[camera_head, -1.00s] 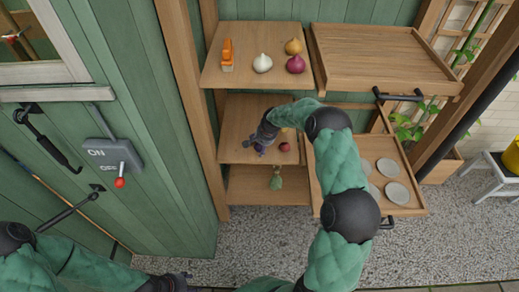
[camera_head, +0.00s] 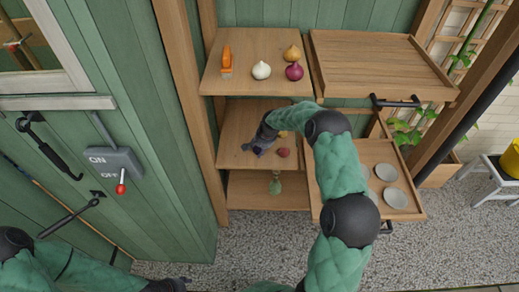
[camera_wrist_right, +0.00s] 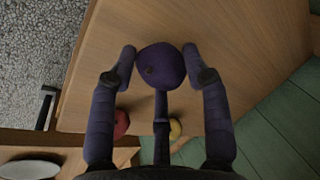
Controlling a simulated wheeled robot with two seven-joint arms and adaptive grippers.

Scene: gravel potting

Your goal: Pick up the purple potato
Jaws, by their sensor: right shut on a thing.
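The purple potato (camera_wrist_right: 161,65) is round and dark, held between the fingertips of my right gripper (camera_wrist_right: 160,58) in the right wrist view. The gripper is shut on it, close over the wooden middle shelf; I cannot tell if the potato touches the shelf. In the head view my right gripper (camera_head: 259,147) is at the middle shelf, and the potato is hard to tell from the dark fingers. My left gripper (camera_head: 168,286) is only partly visible at the bottom edge, and its fingers cannot be made out.
A red item (camera_wrist_right: 121,124) and a yellow item (camera_wrist_right: 175,128) lie beside my gripper on the middle shelf (camera_head: 235,130). The top shelf above holds an orange object (camera_head: 227,62) and several bulbs. A drawer tray (camera_head: 360,152) with grey discs stands right.

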